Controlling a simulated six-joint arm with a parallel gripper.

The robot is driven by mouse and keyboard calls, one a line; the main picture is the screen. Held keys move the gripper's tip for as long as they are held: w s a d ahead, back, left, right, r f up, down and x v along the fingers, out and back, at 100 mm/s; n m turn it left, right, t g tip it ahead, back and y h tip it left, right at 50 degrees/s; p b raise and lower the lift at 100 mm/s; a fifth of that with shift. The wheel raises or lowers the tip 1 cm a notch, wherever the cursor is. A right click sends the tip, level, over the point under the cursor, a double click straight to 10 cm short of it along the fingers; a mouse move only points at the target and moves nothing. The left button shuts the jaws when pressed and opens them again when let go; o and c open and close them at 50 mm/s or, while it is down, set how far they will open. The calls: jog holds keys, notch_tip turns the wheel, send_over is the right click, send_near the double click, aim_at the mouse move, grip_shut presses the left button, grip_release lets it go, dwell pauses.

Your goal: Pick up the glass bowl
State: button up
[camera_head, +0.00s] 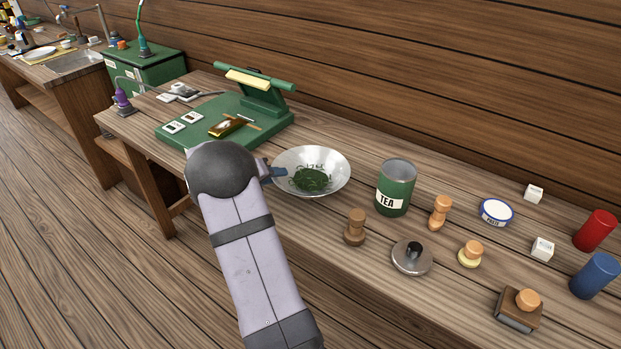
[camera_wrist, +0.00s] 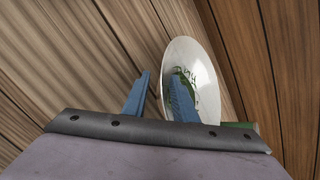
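The glass bowl (camera_head: 337,171) is pale and shallow, with dark green leafy stuff inside. It stands on the wooden bench beside the green stand. It also shows in the wrist view (camera_wrist: 205,72), tilted by the camera angle. My gripper (camera_wrist: 159,78) has two blue fingers, spread apart with a gap between them. In the wrist view one finger overlaps the bowl's inside and the other is outside, with the near rim between them. In the head view the blue fingertips (camera_head: 274,174) are at the bowl's left rim; my arm hides the rest. Contact with the rim cannot be told.
A green TEA tin (camera_head: 394,190) stands right of the bowl. A green stand (camera_head: 200,117) is to its left and behind. A wooden stamp (camera_head: 355,228), a metal lid (camera_head: 411,258) and a wooden peg (camera_head: 439,212) are to the right. A plank wall runs behind.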

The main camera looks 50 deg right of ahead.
jog(key=shift+d+f, duration=0.35)
jog(key=shift+d, duration=0.15)
jog(key=shift+c, duration=0.6)
grip_shut()
dwell(0.5)
